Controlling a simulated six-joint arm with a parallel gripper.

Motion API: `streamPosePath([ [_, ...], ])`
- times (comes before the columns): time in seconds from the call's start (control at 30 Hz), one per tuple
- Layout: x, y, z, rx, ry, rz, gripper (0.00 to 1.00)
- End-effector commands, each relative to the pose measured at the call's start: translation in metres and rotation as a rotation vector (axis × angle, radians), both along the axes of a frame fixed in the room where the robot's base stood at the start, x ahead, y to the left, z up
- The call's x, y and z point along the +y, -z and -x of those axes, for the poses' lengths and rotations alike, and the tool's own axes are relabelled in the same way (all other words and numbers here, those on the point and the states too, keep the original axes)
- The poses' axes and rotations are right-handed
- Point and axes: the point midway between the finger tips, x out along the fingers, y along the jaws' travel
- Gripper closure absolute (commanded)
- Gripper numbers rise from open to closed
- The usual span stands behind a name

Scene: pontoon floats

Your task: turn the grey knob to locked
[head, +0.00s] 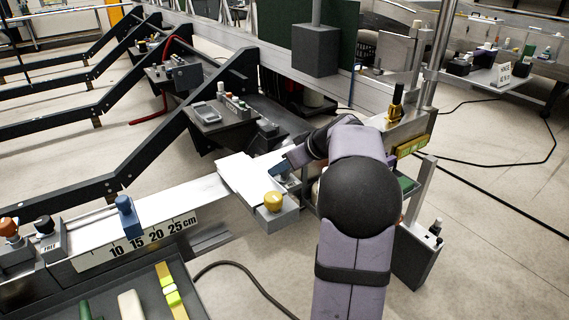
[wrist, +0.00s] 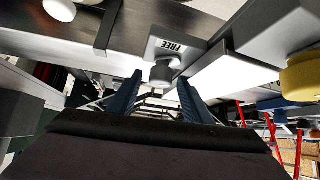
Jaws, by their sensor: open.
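The grey knob (wrist: 162,73) sits on a grey block (wrist: 172,45) with a FREE label, which reads upside down in the wrist view. My gripper (wrist: 160,79) is open. Its two blue fingers stand to the left and right of the knob in that view, with gaps on both sides. I cannot tell whether the fingertips reach level with the knob. In the head view my gripper (head: 283,168) is beside the white plate, partly covered by my arm. I cannot make out the grey knob there.
A yellow knob (head: 273,201) stands close to my gripper and also shows in the wrist view (wrist: 302,76). A blue slider (head: 126,210) sits above a centimetre scale (head: 140,245). A black knob (head: 45,225) with its own FREE label is at far left.

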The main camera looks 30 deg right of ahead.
Motion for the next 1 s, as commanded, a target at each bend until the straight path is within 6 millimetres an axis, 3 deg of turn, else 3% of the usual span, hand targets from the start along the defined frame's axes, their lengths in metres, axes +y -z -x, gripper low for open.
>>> streamPosePath([
  [0.33,0.0006,0.0036,-0.0028,0.001,0.000,0.000,0.55],
  [0.5,0.0006,0.0033,-0.0027,0.000,0.000,0.000,0.93],
  [0.53,0.0006,0.0033,-0.0027,0.000,0.000,0.000,0.96],
  [1.0,0.0012,0.0058,-0.0028,0.002,0.083,0.002,0.96],
])
